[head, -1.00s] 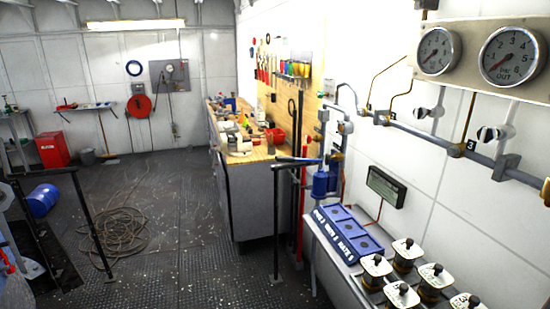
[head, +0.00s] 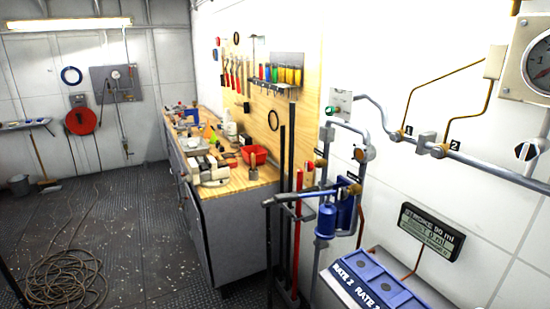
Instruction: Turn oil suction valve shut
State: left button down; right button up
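A blue pump-like cylinder (head: 326,218) stands among grey pipes at right of centre, against the white wall. Brass-coloured fittings sit on this pipework: one at the upper right (head: 362,154), one at the left (head: 321,164) with a red part, and one by the blue body (head: 355,189). A round black-and-white knob (head: 526,151) is on the wall at the right. No readable label shows which of these is the oil suction valve. Neither of my grippers is in view.
A workbench (head: 230,205) with tools stands left of the pipework. A blue box (head: 372,284) marked RATE 2 is at lower right. Coiled rope (head: 65,280) lies on the left floor; the floor between is clear.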

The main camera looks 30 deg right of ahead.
aim_at(308, 166)
jog(key=i+z, duration=0.3)
jog(key=i, duration=0.15)
jog(key=i+j+z, duration=0.6)
jog(key=i, duration=0.2)
